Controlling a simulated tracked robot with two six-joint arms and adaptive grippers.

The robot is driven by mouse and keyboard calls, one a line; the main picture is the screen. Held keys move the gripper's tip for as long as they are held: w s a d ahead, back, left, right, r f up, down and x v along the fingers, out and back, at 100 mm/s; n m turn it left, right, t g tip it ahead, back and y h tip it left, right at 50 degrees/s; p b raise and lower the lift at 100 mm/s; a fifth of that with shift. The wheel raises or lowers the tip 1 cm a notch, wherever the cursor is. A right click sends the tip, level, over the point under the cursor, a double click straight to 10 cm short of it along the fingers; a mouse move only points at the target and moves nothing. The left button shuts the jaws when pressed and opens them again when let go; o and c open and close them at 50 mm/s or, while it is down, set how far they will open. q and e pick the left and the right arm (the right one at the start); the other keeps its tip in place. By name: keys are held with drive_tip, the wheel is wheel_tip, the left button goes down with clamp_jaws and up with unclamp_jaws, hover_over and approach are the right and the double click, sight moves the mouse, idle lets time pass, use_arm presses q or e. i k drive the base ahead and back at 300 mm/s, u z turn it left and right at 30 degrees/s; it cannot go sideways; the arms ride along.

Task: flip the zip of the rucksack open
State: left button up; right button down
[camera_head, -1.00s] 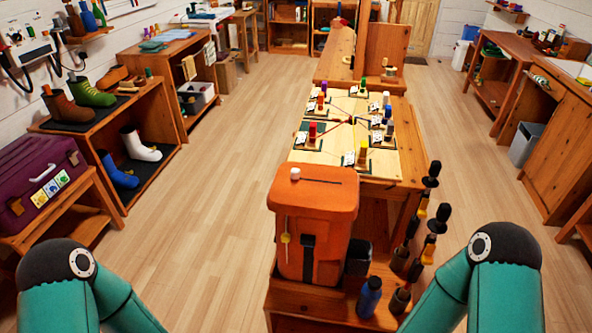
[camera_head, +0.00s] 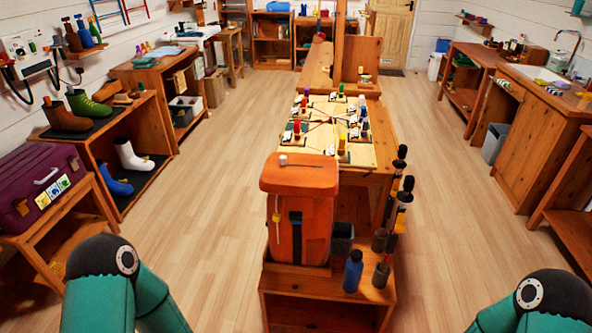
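The orange rucksack (camera_head: 298,222) stands upright on a low wooden stand in the middle of the camera_head view. Its flat top flap has a dark slit, which may be the zip (camera_head: 305,166), and a white round knob (camera_head: 283,160) at the left. A dark strap and buckle (camera_head: 296,217) run down its front, and a yellow tag hangs at its left side. My teal arms show at the bottom left and bottom right corners, apart from the rucksack. Both grippers are out of the picture.
A blue bottle (camera_head: 353,270) and several dark-handled items in holders stand right of the rucksack. A dark cup (camera_head: 342,238) is beside it. A worktable (camera_head: 372,158) with several small boards is behind. A purple case (camera_head: 38,190) is at left. Floor on both sides is clear.

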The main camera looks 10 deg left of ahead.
sight(283, 159)
drive_tip(key=z, duration=0.35)
drive_tip(key=k, duration=0.8)
drive_tip(key=z, duration=0.3)
drive_tip(key=i, duration=0.4)
drive_tip(key=u, duration=1.1)
drive_tip(key=i, duration=1.2)
drive_tip(key=u, duration=0.45)
drive_tip(key=k, duration=0.9)
drive_tip(key=u, duration=0.2)
drive_tip(key=i, duration=0.95)
drive_tip(key=z, duration=0.1)
